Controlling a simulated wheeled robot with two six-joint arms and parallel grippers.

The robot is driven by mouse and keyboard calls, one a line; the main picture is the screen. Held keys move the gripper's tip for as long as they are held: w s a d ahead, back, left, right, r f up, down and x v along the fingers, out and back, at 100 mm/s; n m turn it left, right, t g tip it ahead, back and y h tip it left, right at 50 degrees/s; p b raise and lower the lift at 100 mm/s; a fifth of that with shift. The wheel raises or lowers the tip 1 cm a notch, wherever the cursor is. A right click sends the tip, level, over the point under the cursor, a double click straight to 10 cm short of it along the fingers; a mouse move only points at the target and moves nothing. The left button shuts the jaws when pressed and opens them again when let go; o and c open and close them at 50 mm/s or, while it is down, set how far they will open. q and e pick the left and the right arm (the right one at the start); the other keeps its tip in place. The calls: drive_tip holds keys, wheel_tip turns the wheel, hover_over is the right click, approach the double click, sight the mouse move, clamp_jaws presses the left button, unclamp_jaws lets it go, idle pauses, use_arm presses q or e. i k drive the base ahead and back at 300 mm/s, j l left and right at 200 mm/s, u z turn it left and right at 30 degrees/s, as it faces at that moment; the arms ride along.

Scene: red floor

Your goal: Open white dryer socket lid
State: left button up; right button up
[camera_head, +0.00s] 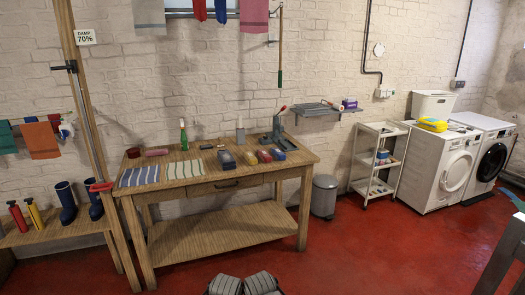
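A small white socket box (383,92) is on the brick wall left of the washing machines, with a dark cable running up from it. Another small socket box (458,84) is on the wall above the machines, also with a cable. The white machine with the pale round door (456,171) stands left of the machine with the dark round door (491,162). Which socket belongs to the dryer, and whether a lid is open or shut, is too small to tell.
A wooden workbench (225,188) stands along the wall, with a grey bin (325,196) to its right. A white shelf trolley (380,130) stands left of the machines. The red floor (370,250) before them is clear. A grey post (500,255) stands at lower right.

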sight(383, 93)
drive_tip(key=i, duration=0.6)
drive_tip(key=i+j, duration=0.15)
drive_tip(key=i, duration=0.5)
drive_tip(key=i+l+z, duration=0.25)
drive_tip(key=i+z, duration=0.15)
drive_tip(key=i+l+z, duration=0.1)
drive_tip(key=i+z, duration=0.35)
drive_tip(key=i+j+z, duration=0.1)
drive_tip(key=i+z, duration=0.3)
drive_tip(key=i+j+z, duration=0.2)
drive_tip(key=i+z, duration=0.2)
drive_tip(key=i+l+z, duration=0.15)
drive_tip(key=i+z, duration=0.15)
drive_tip(key=i, duration=0.55)
drive_tip(key=i+z, duration=0.35)
drive_tip(key=i, duration=0.45)
drive_tip(key=i+j+u, duration=0.1)
drive_tip(key=i+u, duration=0.3)
drive_tip(key=i, duration=0.55)
drive_tip(key=i+l+u, duration=0.2)
drive_tip(key=i+u, duration=0.25)
drive_tip(key=i, duration=0.5)
drive_tip(key=i+u, duration=0.2)
drive_tip(key=i, duration=0.45)
